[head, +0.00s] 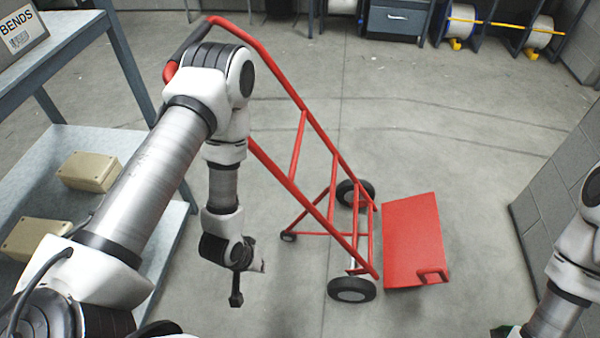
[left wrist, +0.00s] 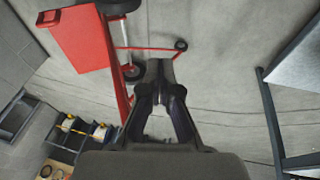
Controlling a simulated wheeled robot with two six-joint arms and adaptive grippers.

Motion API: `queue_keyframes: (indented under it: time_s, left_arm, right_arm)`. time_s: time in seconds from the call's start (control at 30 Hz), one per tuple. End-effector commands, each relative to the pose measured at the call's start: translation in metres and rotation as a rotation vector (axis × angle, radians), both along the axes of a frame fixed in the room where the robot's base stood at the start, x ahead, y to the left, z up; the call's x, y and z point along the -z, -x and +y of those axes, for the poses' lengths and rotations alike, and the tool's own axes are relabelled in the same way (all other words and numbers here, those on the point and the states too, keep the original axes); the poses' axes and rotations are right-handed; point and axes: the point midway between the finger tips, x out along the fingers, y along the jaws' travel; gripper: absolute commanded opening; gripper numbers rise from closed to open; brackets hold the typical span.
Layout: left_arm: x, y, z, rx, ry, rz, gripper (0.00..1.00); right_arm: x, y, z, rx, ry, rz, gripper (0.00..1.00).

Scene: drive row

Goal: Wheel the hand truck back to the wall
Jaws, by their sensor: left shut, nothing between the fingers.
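The red hand truck (head: 410,238) leans back on the floor, its frame sloping up to the left toward its handles. Its toe plate is at the right, and its black wheels and a small rear wheel are low. Its plate and part of its frame show at the upper left of the left wrist view (left wrist: 80,38). My left gripper (head: 246,280) is shut and empty, hanging left of the truck's lower frame, apart from it as far as I can see. My left arm hides part of the truck's handle end.
A shelf unit (head: 60,40) with beige boxes (head: 90,171) and a box labelled BENDS (head: 20,30) stands at the left. A grey block wall (head: 560,180) stands at the right. A rack with spools (head: 462,20) is at the back. The floor behind the truck is clear.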

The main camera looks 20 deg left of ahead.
Motion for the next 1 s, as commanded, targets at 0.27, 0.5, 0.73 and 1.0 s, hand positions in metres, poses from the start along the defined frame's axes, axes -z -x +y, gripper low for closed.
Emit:
queue_keyframes:
  time_s: [0.27, 0.5, 0.73, 1.0]
  left_arm:
    - [0.061, -0.218, 0.074, -0.549, 0.779, -0.646, 0.0]
    - [0.024, -0.246, 0.159, -0.568, 1.434, -0.773, 0.0]
    - [0.006, -0.249, 0.166, -0.542, 1.54, -0.744, 0.0]
    - [-0.004, -0.293, 0.141, -0.54, 1.537, -0.742, 0.0]
  right_arm:
    - [0.176, 0.0, 0.0, 0.0, 0.0, 0.002, 0.54]
    - [0.253, 0.0, 0.001, 0.0, 0.0, 0.002, 0.54]
    - [0.254, -0.001, 0.001, 0.0, 0.0, 0.0, 0.54]
    - [0.272, -0.001, 0.0, 0.0, 0.0, 0.001, 0.54]
